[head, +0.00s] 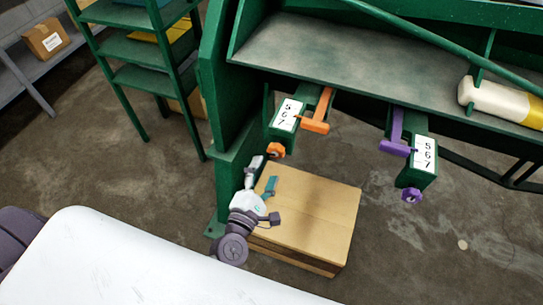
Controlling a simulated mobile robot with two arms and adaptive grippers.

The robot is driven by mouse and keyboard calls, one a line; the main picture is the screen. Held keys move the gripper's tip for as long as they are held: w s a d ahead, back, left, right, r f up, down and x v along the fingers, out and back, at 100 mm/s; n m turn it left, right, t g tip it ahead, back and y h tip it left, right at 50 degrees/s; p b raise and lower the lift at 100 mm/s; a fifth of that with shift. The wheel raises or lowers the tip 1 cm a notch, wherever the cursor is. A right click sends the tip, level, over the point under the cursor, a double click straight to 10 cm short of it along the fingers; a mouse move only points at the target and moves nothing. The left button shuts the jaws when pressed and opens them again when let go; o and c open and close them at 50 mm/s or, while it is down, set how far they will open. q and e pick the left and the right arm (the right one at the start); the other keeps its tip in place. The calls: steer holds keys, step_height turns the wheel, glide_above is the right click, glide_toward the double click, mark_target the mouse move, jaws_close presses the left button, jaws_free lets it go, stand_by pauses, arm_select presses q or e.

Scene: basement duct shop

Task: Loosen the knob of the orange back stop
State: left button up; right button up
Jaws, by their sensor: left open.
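The orange back stop (316,122) sits at the front of a green machine, beside a white scale marked 5, 6, 7 (288,114). Its orange knob (275,150) is below the scale, on the lower end of the green bracket. My left gripper (263,174) is open, just below and left of the orange knob. Its fingers look empty and apart from the knob, though the exact depth gap is hard to tell. My right gripper is not in view.
A purple stop (396,141) with a purple knob (412,195) hangs to the right. A cardboard box (318,215) stands on the floor below my gripper. A green shelf rack (135,50) is at left, and a white-yellow cylinder (495,99) at right.

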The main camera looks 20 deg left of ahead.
arm_select(q)
steer(key=shift+s+a, duration=0.1)
steer(key=shift+s, duration=2.15)
steer(key=s+f+m+g+h+p, duration=0.1)
steer(key=s+f+m+g, duration=0.45)
steer(key=f, duration=0.75)
steer(key=s+f+m+g+h+p, duration=0.1)
steer(key=s+f+m+g, duration=0.1)
steer(key=f+m, duration=0.85)
steer(key=s+a+f+m+g+y, duration=0.1)
steer(key=s+a+f+m+g, duration=0.3)
steer(key=s+f, duration=0.5)
steer(key=s+a+f+m+g+y+p, duration=0.1)
steer(key=s+a+f+m+g, duration=0.3)
steer(key=s+f, duration=0.5)
steer(key=s+m+g, duration=0.1)
steer(key=s+m, duration=0.1)
steer(key=s, duration=0.4)
steer(key=shift+f+y, duration=0.3)
steer(key=shift+f, duration=0.1)
